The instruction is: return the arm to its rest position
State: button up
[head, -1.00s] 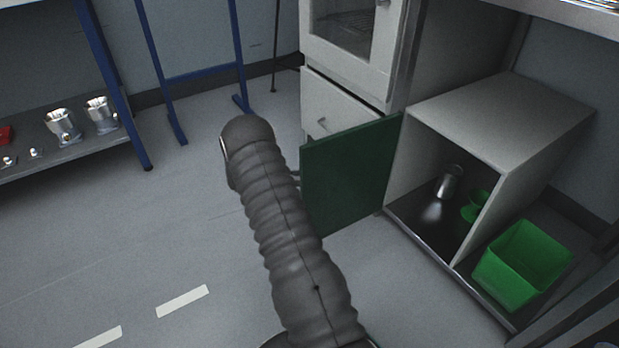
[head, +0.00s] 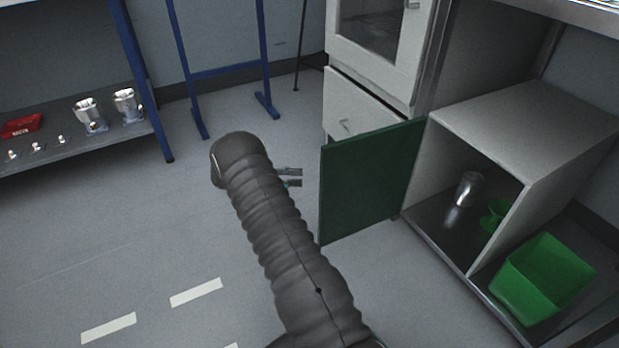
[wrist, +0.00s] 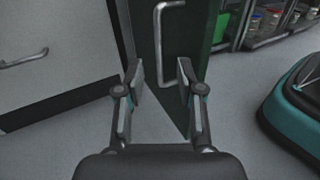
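My arm, in a ribbed dark sleeve, reaches up the middle of the head view. My gripper (wrist: 159,80) is open and empty in the wrist view, its two fingers apart with floor and the green door between and beyond them. In the head view its fingertips (head: 291,177) show just left of the open green door (head: 370,180), with a gap between. The door's metal handle (wrist: 160,45) shows ahead of the fingers in the wrist view, not touched by them.
The open cabinet (head: 540,115) holds a metal housing (head: 467,190) and a green object (head: 497,213). A green bin (head: 543,280) stands right of it. A shelf at left bears metal housings (head: 90,115) and a red bin (head: 21,126). The floor at left is clear.

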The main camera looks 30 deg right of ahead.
jog(key=shift+v, duration=0.8)
jog(key=s+a+f+m+t+y, duration=0.2)
jog(key=s+a+f+m+y, duration=0.15)
jog(key=s+f+y, duration=0.3)
jog(key=s+a+r+m+t+y+p, duration=0.2)
jog(key=s+a+r+t, duration=0.2)
jog(key=r, duration=0.9)
jog(key=s+a+r+m+t+y+p, duration=0.3)
jog(key=s+a+r+t, duration=0.2)
jog(key=s+r, duration=0.8)
jog(key=s+a+r+m+t+y+p, duration=0.2)
jog(key=s+a+r+t, duration=0.3)
jog(key=r, duration=0.9)
jog(key=s+a+y, duration=0.1)
jog(key=s+a, duration=0.2)
jog(key=a, duration=0.2)
jog(key=shift+s, duration=0.15)
